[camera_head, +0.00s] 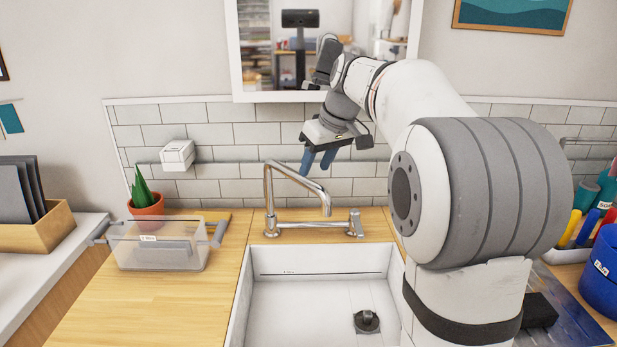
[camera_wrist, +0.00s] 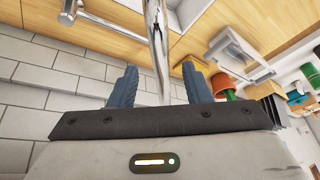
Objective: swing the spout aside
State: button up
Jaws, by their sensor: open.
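The chrome spout (camera_head: 299,180) rises from the tap base behind the sink and angles down to the right, with its outlet end over the sink's back edge. A lever handle (camera_head: 355,222) stands at the right end of the tap body. My gripper (camera_head: 318,162) is above and behind the spout, pointing down near the tiled wall, with its blue fingers apart. In the wrist view my gripper (camera_wrist: 158,84) is open, and the spout (camera_wrist: 158,45) shows between and beyond its fingertips. I cannot tell whether either finger touches it.
The white sink (camera_head: 320,290) has a dark drain plug (camera_head: 366,321). Left on the wooden counter (camera_head: 150,310) are a clear bin (camera_head: 160,245) and a potted plant (camera_head: 146,204). A tiled wall (camera_head: 230,135) with a white box (camera_head: 178,155) is behind. A blue container (camera_head: 602,270) stands right.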

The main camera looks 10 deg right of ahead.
aim_at(310, 180)
jog(key=shift+x, duration=2.25)
jog(key=shift+c, duration=0.2)
